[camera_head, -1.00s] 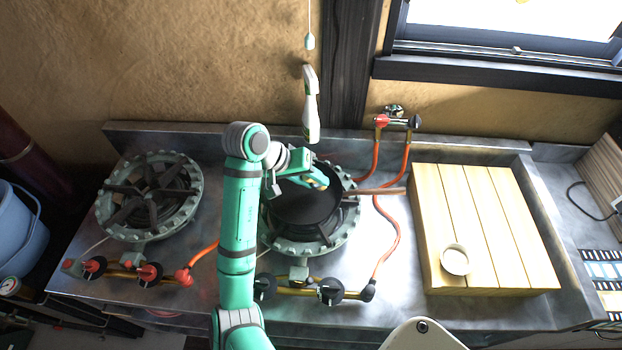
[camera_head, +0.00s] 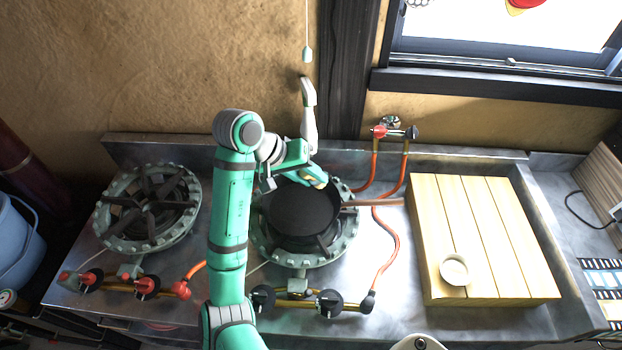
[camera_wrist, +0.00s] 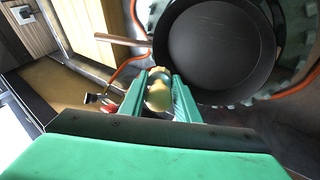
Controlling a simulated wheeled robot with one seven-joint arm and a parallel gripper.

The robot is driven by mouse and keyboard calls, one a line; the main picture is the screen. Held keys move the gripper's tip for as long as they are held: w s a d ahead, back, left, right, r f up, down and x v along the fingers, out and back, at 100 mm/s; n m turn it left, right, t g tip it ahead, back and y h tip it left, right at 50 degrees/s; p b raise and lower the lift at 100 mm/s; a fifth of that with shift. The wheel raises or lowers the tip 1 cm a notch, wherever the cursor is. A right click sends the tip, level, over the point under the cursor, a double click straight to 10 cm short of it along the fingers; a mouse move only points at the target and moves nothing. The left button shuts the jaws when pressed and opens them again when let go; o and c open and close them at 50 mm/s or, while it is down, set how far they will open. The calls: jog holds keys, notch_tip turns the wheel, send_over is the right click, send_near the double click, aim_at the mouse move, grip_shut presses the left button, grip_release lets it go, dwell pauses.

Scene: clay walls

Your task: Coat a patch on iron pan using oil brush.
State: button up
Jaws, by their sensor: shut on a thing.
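The black iron pan (camera_head: 300,212) sits on the right burner, its wooden handle pointing right. The pan also shows in the wrist view (camera_wrist: 215,50). My gripper (camera_head: 317,182) is over the pan's far edge. In the wrist view my gripper (camera_wrist: 167,84) is shut on a yellowish, rounded piece (camera_wrist: 158,94), which looks like part of the oil brush. The brush's bristles are hidden, so I cannot tell whether they touch the pan. No coated patch can be made out on the dark pan surface.
An empty-looking burner (camera_head: 148,208) stands at left. A wooden board (camera_head: 490,225) at right carries a small pale bowl (camera_head: 456,269). Orange hoses (camera_head: 392,240) and valve knobs (camera_head: 328,303) lie around the burners.

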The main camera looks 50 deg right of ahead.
jog(key=shift+r, duration=0.1)
jog(key=shift+r, duration=1.4)
jog(key=shift+a, duration=0.1)
